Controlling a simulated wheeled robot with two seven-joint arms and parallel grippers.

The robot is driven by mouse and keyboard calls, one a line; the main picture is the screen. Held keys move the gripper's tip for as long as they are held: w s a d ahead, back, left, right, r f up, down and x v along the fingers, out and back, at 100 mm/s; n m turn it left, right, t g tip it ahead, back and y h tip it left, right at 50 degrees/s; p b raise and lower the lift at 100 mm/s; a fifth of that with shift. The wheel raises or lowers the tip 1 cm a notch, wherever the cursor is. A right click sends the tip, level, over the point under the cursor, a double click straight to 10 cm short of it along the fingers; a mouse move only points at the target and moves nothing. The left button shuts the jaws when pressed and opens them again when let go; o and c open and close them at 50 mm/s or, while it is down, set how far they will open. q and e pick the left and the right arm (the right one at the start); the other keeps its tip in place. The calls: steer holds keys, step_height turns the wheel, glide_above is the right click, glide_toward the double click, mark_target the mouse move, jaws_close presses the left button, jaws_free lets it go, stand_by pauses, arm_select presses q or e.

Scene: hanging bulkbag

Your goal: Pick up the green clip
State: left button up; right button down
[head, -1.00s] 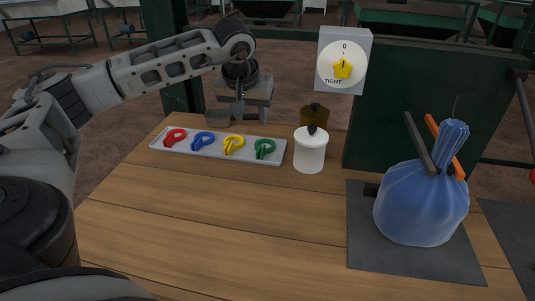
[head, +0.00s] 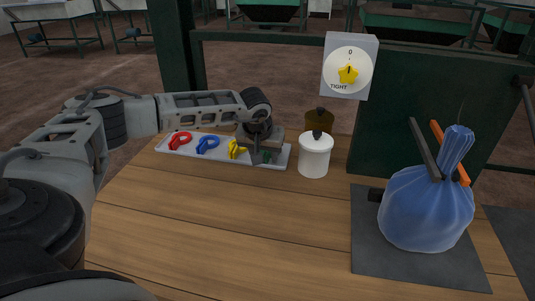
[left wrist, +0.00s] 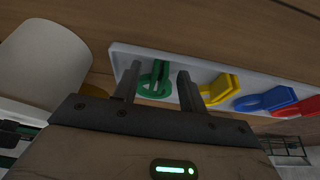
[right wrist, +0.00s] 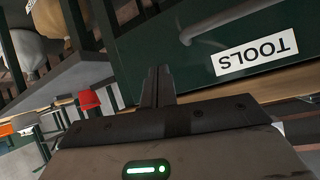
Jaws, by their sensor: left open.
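The green clip (left wrist: 146,80) lies at one end of a pale tray (left wrist: 120,50), seen in the left wrist view. In that view my left gripper (left wrist: 157,76) is open, with one finger on each side of the clip; I cannot tell whether they touch it. In the head view my left gripper (head: 261,158) is low over the tray's right end and partly hides the green clip (head: 267,156). My right gripper (right wrist: 157,72) shows only in the right wrist view, its fingers together with nothing visible between them.
Yellow (head: 236,149), blue (head: 207,145) and red (head: 180,141) clips lie left of the green one. A white lidded jar (head: 314,158) stands close to the tray's right end. A blue bag (head: 426,208) is at the right. The table's front is clear.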

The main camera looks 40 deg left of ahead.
arm_select(q)
steer(key=shift+f, duration=0.15)
steer(key=shift+c, duration=0.3)
jaws_close()
